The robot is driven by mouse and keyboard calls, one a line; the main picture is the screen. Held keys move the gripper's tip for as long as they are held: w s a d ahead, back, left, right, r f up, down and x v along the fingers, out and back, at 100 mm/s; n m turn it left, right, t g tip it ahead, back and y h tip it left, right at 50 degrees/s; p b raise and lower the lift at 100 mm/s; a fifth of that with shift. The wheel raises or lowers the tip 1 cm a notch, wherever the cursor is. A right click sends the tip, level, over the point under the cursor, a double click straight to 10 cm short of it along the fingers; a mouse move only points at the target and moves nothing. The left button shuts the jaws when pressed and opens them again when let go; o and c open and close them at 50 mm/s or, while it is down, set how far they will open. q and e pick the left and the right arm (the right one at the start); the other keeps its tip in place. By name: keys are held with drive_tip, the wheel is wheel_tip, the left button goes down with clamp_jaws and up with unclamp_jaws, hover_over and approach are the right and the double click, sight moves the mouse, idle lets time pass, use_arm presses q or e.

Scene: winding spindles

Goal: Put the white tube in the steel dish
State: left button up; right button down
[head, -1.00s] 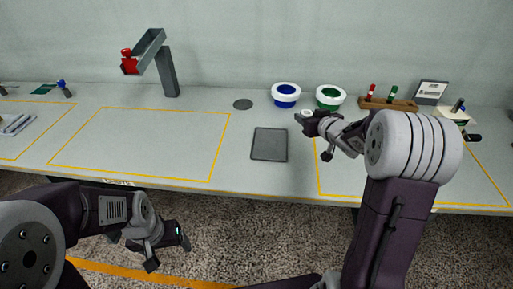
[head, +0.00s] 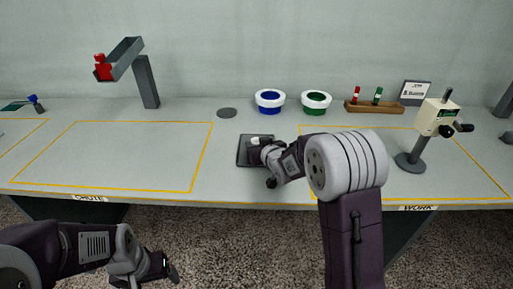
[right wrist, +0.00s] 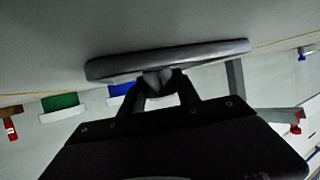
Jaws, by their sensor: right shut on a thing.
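The white tube (head: 255,141) is in the jaws of my right gripper (head: 262,154), at the square dark-grey dish (head: 243,160). In the right wrist view my right gripper (right wrist: 160,88) is shut on the tube, a small greyish lump between the fingertips. The dish (right wrist: 110,70) lies just beyond the fingertips there. I cannot tell whether the tube touches the dish. In the head view the gripper hides much of the dish's right side. My left gripper (head: 170,272) is low at the front, off the table, and I cannot tell its jaw state.
Blue (head: 270,100) and green (head: 316,101) white-rimmed bowls stand behind the dish. A grey disc (head: 227,113) lies behind it to the left. A winding device (head: 437,118) stands at right, near a wooden rack (head: 388,107). The yellow-outlined left area (head: 115,155) is clear.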

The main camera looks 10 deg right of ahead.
drive_tip(key=shift+r, duration=0.15)
drive_tip(key=shift+s+f, duration=0.1)
drive_tip(key=shift+f, duration=0.2)
drive_tip(key=shift+s+f+b, duration=0.25)
drive_tip(key=shift+f+b, duration=0.15)
drive_tip(key=shift+b, duration=0.1)
drive_tip(key=c, duration=0.9)
unclamp_jaws()
drive_tip(key=shift+f, duration=0.1)
drive_tip(key=shift+r+p, duration=0.45)
drive_tip(key=shift+r, duration=0.05)
drive_tip(key=shift+s+r, duration=0.15)
drive_tip(key=v, duration=0.3)
drive_tip(key=p+v, duration=0.1)
drive_tip(key=v, duration=0.3)
drive_tip(key=p+v, duration=0.1)
drive_tip(key=v, duration=0.3)
drive_tip(key=shift+r, duration=0.35)
